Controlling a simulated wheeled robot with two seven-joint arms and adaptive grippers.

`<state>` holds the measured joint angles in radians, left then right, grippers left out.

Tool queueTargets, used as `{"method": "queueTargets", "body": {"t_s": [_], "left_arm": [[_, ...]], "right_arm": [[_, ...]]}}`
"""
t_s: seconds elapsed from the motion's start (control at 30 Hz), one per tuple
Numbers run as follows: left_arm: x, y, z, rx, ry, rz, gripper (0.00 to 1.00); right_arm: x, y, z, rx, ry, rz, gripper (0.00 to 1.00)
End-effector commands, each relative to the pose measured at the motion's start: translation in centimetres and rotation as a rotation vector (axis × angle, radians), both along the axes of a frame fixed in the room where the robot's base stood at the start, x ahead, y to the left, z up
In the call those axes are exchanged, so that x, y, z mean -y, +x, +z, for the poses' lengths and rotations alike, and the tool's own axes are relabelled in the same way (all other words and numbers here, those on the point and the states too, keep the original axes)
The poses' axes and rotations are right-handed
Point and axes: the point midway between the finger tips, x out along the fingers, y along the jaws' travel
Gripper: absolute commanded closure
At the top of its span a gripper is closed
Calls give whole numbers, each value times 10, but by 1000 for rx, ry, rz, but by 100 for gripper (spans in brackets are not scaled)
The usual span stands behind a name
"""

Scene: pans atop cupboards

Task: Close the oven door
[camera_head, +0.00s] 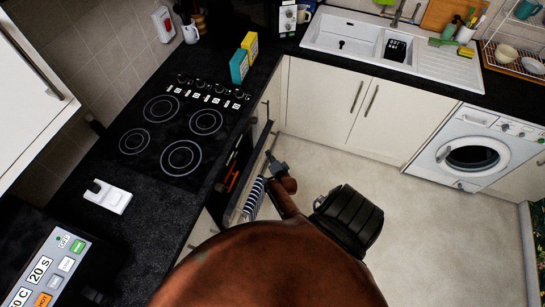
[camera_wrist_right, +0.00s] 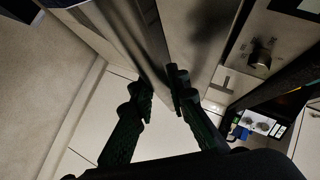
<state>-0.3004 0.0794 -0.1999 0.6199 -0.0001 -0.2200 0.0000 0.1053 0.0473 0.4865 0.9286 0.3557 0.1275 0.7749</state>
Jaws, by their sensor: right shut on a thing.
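The oven is set in the left counter under the black hob (camera_head: 185,125). Its door (camera_head: 259,142) stands partly open, and a strip of the dark interior with an orange glint shows behind it. My right gripper (camera_head: 268,172) is at the door's outer side. In the right wrist view my right gripper's two dark fingers (camera_wrist_right: 160,92) are shut on the metallic edge or handle of the oven door (camera_wrist_right: 140,35); I cannot tell which. My right arm hides the lower part of the door in the head view. My left gripper is not in view.
Pale floor (camera_head: 330,165) is free in front of the oven. White cupboards (camera_head: 350,110) under the sink and a washing machine (camera_head: 470,155) stand beyond it. The black worktop (camera_head: 140,215) borders the left side, with a microwave (camera_head: 50,270) at its near end.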

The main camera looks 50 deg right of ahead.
Motion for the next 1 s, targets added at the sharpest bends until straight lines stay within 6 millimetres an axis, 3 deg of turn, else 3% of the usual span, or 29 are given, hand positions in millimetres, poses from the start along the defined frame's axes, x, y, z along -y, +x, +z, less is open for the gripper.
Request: {"method": "queueTargets", "body": {"t_s": [0.43,0.47,0.7,1.0], "left_arm": [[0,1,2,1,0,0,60],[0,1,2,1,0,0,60],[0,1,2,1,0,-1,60],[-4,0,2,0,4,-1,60]], "right_arm": [[2,3,3,5,-5,1,100],[2,3,3,5,-5,1,84],[1,2,1,2,-2,0,68],[-1,0,0,0,1,1,68]]}}
